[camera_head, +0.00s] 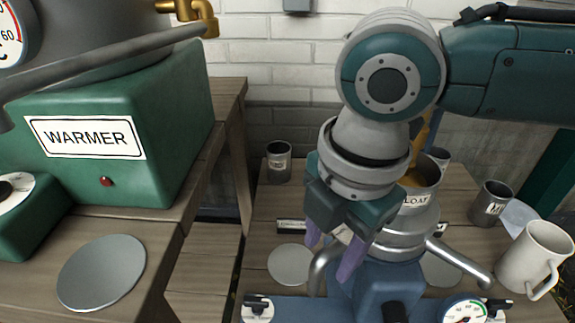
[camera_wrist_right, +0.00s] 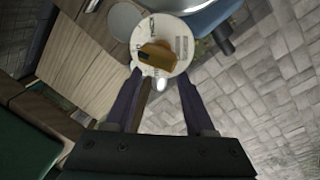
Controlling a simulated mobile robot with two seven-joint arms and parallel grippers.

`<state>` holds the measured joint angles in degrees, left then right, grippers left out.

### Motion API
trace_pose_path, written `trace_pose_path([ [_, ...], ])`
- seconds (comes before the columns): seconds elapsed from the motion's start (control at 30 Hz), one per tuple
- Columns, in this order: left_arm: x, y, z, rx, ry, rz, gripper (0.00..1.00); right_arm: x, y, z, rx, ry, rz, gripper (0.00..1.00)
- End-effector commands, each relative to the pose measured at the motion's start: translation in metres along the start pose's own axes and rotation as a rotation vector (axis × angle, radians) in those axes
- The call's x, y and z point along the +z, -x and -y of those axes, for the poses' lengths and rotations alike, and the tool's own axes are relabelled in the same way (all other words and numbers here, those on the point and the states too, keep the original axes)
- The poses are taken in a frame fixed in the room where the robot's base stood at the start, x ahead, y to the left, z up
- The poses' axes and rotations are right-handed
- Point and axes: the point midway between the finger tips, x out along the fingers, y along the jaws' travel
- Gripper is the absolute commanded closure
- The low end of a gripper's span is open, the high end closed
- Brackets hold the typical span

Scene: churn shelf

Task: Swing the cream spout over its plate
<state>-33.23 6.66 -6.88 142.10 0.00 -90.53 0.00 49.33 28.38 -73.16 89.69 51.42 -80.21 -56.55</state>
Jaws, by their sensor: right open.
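A separator with a blue body (camera_head: 388,285) and a grey metal top has two spouts. The left spout (camera_head: 319,270) curves down beside my right gripper, and the right spout (camera_head: 462,262) points out to the lower right. I cannot read which one is the cream spout. A grey round plate (camera_head: 288,266) lies left of the machine. Another plate (camera_head: 440,271) lies under the right spout, partly hidden. My right gripper (camera_head: 331,256) is open, its purple fingers in front of the machine near the left spout. It also shows in the wrist view (camera_wrist_right: 160,80). My left gripper is out of view.
A green warmer (camera_head: 150,120) with a grey pipe stands at the left, with a grey disc (camera_head: 102,272) before it. Dark cups (camera_head: 279,162) (camera_head: 490,204) and a pale mug (camera_head: 534,260) stand around the machine. Dials line the front edge.

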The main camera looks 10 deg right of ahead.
Motion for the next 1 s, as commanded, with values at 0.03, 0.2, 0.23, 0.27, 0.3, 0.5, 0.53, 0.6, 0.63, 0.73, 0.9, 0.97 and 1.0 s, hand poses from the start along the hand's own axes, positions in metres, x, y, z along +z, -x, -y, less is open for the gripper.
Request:
trace_pose_path([
  [0.03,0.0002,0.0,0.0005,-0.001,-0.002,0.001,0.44,-0.0001,0.0001,0.0,0.0,0.0,0.0,0.48],
  [0.2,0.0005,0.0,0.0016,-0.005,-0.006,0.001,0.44,0.0,0.0003,0.0,0.0,0.0,0.0,0.67],
  [0.23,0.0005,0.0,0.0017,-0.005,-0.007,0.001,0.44,0.0,0.0003,0.0,0.0,0.0,0.0,0.7],
  [0.27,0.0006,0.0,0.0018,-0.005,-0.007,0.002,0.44,0.0,0.0003,0.0,0.0,-0.001,0.0,0.74],
  [0.3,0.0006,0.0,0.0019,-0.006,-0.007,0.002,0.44,0.0,0.0003,0.0,0.0,-0.001,0.0,0.78],
  [0.5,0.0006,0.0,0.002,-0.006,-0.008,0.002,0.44,0.0001,0.0004,0.0,0.0,-0.001,0.0,1.0],
  [0.53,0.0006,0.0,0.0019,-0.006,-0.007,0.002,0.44,0.0001,0.0004,0.0,0.0,-0.001,0.0,1.0],
  [0.6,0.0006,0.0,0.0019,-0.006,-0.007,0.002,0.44,0.0001,0.0004,0.0,0.0,-0.001,0.0,1.0],
  [0.63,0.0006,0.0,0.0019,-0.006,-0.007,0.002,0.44,0.0001,0.0004,0.0,0.0,-0.001,0.0,1.0],
  [0.73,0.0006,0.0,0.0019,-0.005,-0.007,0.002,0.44,0.0001,0.0005,0.0,0.0,-0.001,0.0,1.0],
  [0.9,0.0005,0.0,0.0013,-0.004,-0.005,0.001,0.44,0.0001,0.0005,0.0,0.0,-0.001,0.0,1.0],
  [0.97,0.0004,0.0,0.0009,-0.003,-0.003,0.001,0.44,0.0001,0.0005,0.0,0.0,-0.001,0.0,1.0],
  [1.0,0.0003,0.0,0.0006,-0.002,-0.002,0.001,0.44,0.0001,0.0005,0.0,0.0,-0.001,0.0,1.0],
])
